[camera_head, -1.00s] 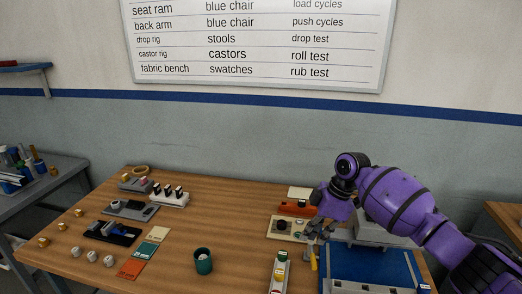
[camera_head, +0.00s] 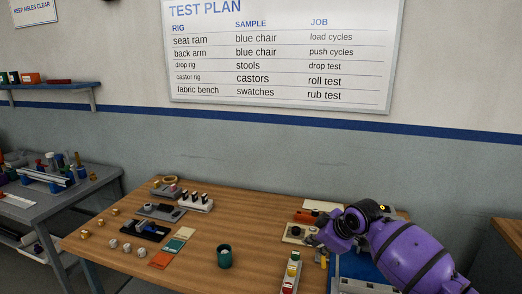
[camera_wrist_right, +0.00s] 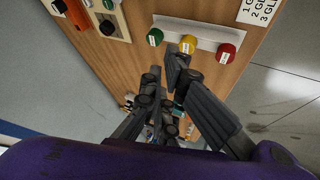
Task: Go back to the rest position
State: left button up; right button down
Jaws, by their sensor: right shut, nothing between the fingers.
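My right arm comes in from the right in the head view, purple with black bands. Its gripper (camera_head: 318,246) hangs over the right part of the wooden table (camera_head: 205,275), mostly hidden behind the wrist. In the right wrist view, the dark fingers of this gripper (camera_wrist_right: 164,80) are shut with nothing between them. They appear close to a pale strip with green, yellow and red buttons (camera_wrist_right: 205,34), which also shows in the head view (camera_head: 291,272). I cannot tell whether they touch it. My left gripper is not in view.
A dark green cup (camera_head: 224,257) stands left of the button strip. Coloured swatches (camera_head: 172,247), small knobs and test fixtures fill the table's left side. A blue surface (camera_head: 350,288) lies under my right arm. A grey side table (camera_head: 75,195) stands at left.

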jog(key=s+a+f+m+t, duration=0.2)
jog(key=s+f+m, duration=0.1)
jog(key=s+f, duration=0.4)
jog(key=s+a+f+m+t, duration=0.2)
jog(key=s+f+m+t, duration=0.1)
jog(key=s+f, duration=0.45)
jog(key=s+d+f+m+g+h, duration=0.1)
jog(key=s+f, duration=0.3)
jog(key=s, duration=0.6)
jog(key=s+d+f+m+h, duration=0.1)
jog(key=s+d+f+m, duration=0.2)
jog(key=s, duration=0.8)
jog(key=s+d+f+m+g+h, duration=0.1)
jog(key=s+f, duration=0.4)
jog(key=s, duration=0.5)
jog(key=shift+s+d+f+m+g, duration=0.3)
jog(key=shift+s+d+m, duration=0.1)
jog(key=shift+d, duration=0.25)
